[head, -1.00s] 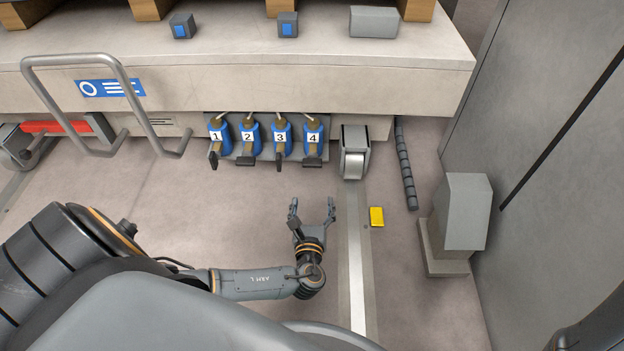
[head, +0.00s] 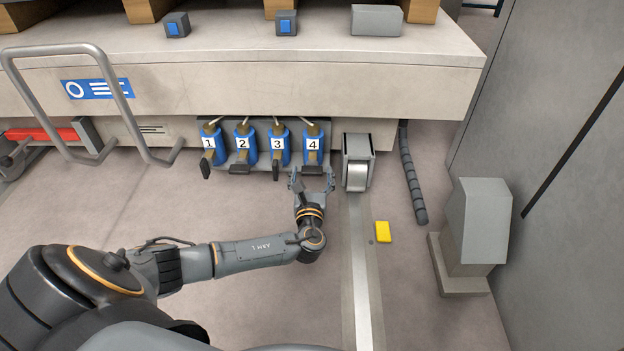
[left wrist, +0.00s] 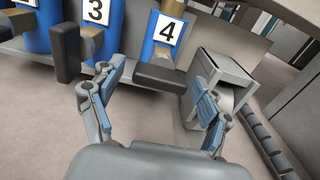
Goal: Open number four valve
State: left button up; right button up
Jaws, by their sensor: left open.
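The number four valve (head: 313,143) is the rightmost in a row of blue valves under the bench edge. In the left wrist view the handle (left wrist: 163,78) lies just ahead of and between my open fingers. My left gripper (head: 311,178) is open and empty, right at the handle; I cannot tell whether it touches. It also shows in the left wrist view (left wrist: 155,105). Valves one (head: 212,147), two (head: 245,145) and three (head: 279,146) stand to the left. My right gripper is not in view.
A grey metal roller box (head: 357,160) stands close right of valve four. A dark ribbed hose (head: 412,175), a yellow block (head: 383,232) and a grey pedestal (head: 478,225) are farther right. A bent handrail (head: 130,100) is at left.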

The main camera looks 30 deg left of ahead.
pick_arm(q)
jog(key=shift+w+a, duration=0.25)
jog(key=shift+w, duration=0.15)
jog(key=shift+c, duration=0.2)
jog(key=c, duration=1.1)
